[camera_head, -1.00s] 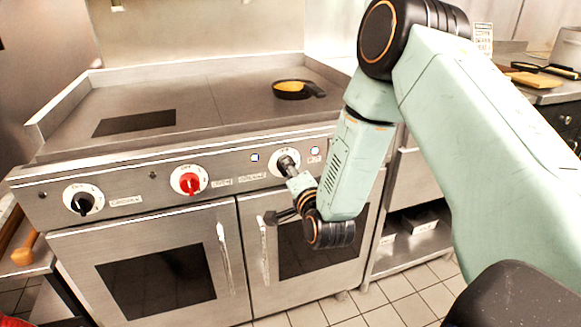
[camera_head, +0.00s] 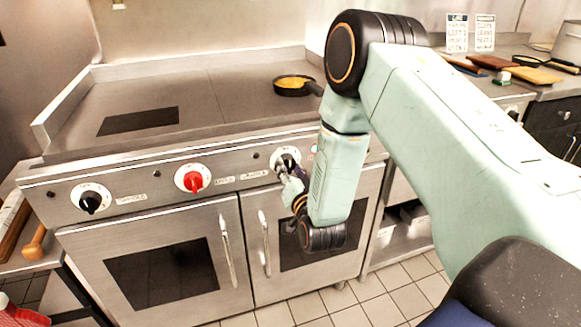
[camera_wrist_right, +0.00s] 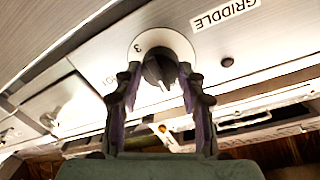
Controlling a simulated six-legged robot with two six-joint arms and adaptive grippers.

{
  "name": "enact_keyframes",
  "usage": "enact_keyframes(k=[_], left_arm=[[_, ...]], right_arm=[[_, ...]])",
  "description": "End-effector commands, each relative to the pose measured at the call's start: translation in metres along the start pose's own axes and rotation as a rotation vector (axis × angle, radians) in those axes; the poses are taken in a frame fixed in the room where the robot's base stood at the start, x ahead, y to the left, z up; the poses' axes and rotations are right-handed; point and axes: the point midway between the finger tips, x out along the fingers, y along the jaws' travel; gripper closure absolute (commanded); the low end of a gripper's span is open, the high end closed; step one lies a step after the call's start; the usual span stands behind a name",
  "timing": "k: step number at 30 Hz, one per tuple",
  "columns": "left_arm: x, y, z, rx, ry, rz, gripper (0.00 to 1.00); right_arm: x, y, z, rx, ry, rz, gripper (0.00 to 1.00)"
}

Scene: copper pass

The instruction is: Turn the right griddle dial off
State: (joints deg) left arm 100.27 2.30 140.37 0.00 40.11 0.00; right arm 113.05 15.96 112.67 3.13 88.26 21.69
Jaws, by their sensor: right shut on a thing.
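The right griddle dial (camera_head: 284,158) is a black knob on a white round plate, at the right of the stove's front panel. In the right wrist view the black knob (camera_wrist_right: 159,69) sits between the two fingers, with a "3" on the plate and a GRIDDLE label to its right. My right gripper (camera_head: 287,170) is at this dial, its fingers shut on the knob. It also shows in the right wrist view (camera_wrist_right: 160,85). The knob is partly hidden by the gripper in the head view. My left gripper is not in view.
A red dial (camera_head: 193,179) and a left black dial (camera_head: 91,200) are on the same panel. A pan (camera_head: 292,86) with yellow food sits on the griddle top (camera_head: 215,95). Oven door handles (camera_head: 227,250) stick out below the panel.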

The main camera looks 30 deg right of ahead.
Motion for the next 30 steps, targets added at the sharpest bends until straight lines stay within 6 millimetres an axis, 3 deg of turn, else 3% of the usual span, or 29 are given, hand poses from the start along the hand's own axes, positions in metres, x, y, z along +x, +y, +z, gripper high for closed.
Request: enact_keyframes(k=[17,18,26,30], left_arm=[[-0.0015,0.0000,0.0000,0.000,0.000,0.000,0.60],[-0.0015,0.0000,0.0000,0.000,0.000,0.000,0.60],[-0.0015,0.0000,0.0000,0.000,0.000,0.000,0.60],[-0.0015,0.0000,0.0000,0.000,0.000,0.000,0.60]], right_arm=[[-0.0001,-0.0001,0.0004,-0.033,0.002,-0.001,0.91],[-0.0001,-0.0001,0.0004,-0.033,0.002,-0.001,0.58],[0.0000,-0.0001,0.0003,-0.031,0.002,0.000,0.36],[0.0000,-0.0001,0.0002,-0.031,0.003,0.000,0.36]])
